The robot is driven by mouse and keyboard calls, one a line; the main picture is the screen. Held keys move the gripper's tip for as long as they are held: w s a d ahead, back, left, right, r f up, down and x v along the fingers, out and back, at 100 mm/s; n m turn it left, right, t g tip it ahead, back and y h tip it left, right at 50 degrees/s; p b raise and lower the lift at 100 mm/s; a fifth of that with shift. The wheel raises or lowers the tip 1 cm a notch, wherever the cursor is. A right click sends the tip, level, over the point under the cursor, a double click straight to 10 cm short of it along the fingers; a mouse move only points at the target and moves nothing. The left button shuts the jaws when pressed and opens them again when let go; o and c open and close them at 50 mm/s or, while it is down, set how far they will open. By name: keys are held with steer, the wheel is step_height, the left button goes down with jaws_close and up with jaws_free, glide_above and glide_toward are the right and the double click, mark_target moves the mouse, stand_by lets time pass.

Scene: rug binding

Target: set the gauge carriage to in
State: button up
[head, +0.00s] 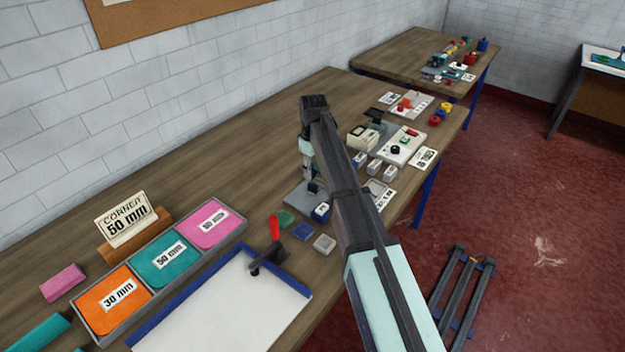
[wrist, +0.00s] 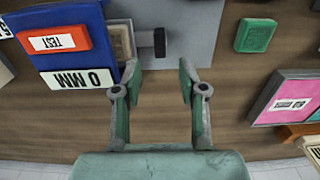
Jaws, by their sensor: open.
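In the wrist view, a blue block (wrist: 75,20) carries a red piece marked "TEST" (wrist: 60,38) and a white label reading "0 MM" (wrist: 75,78). A beige block with a short rod and dark knob (wrist: 159,42) sits beside it, over a grey plate (wrist: 200,25). I cannot tell for sure that this knobbed part is the gauge carriage. My gripper (wrist: 157,76) is open and empty, and the knob appears ahead of the gap between its fingers.
A green block (head: 285,218) lies near the plate; it also shows in the wrist view (wrist: 255,35). A red-handled lever (head: 273,230) stands on a white board (head: 215,310) in front. A tray of coloured cards (head: 150,268) lies left. Bare wood lies behind the station.

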mark_target(312, 184)
step_height(312, 184, down, 6)
steer(key=shift+f+p, duration=0.25)
steer(key=shift+p, duration=0.5)
steer(key=shift+c, duration=0.4)
jaws_close()
